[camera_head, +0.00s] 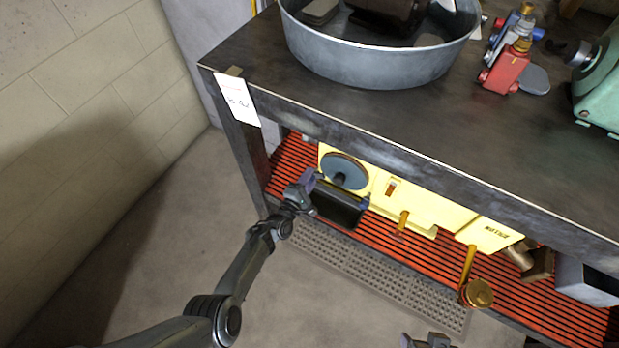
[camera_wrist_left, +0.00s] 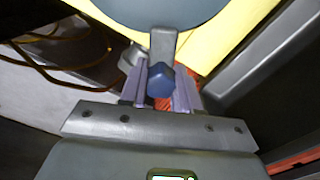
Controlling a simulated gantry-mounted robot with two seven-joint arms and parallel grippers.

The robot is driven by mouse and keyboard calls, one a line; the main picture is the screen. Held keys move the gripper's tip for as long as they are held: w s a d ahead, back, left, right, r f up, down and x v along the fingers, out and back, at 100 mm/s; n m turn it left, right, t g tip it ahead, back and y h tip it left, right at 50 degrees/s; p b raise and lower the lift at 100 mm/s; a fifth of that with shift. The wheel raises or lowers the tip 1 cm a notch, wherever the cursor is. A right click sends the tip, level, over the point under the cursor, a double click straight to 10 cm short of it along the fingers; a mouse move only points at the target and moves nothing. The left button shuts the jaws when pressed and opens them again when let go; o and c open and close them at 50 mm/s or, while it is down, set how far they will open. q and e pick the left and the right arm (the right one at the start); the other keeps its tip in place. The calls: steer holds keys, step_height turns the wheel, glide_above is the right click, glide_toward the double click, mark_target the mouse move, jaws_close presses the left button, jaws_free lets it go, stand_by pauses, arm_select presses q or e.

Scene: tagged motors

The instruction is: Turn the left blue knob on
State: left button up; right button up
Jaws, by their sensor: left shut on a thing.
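The left blue knob (camera_wrist_left: 160,81) sits between the two purple-grey fingers of my left gripper (camera_wrist_left: 161,90) in the wrist view, just below a grey stem and disc. The fingers are shut on it. In the head view my left gripper (camera_head: 311,180) is at the left end of a yellow machine (camera_head: 420,205) on the lower shelf, and it covers the left knob there. Another blue knob (camera_head: 365,202) shows to its right, beside a black box (camera_head: 338,207). Part of my right gripper (camera_head: 428,342) shows at the bottom edge, cut off by the frame.
The bench top (camera_head: 420,115) overhangs the shelf and carries a metal tub (camera_head: 380,66) and red-blue parts (camera_head: 505,70). A grey disc (camera_head: 345,171) is close to my left gripper. Orange levers (camera_head: 402,223) stick out farther right. The floor (camera_head: 180,235) at left is clear.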

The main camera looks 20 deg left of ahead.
arm_select(q)
steer(key=o, duration=0.8)
steer(key=shift+c, duration=0.2)
steer(key=shift+s, duration=0.15)
steer(key=shift+s+r+p, duration=0.15)
steer(key=shift+s+p, duration=0.15)
steer(key=shift+p, duration=0.15)
steer(key=s+a+p, duration=0.1)
steer(key=s+p, duration=0.3)
steer(key=s, duration=0.5)
steer(key=shift+s+a+f+p, duration=0.2)
steer(key=shift+s+a+p, duration=0.1)
steer(key=shift+s, duration=0.1)
steer(key=shift+o, duration=0.4)
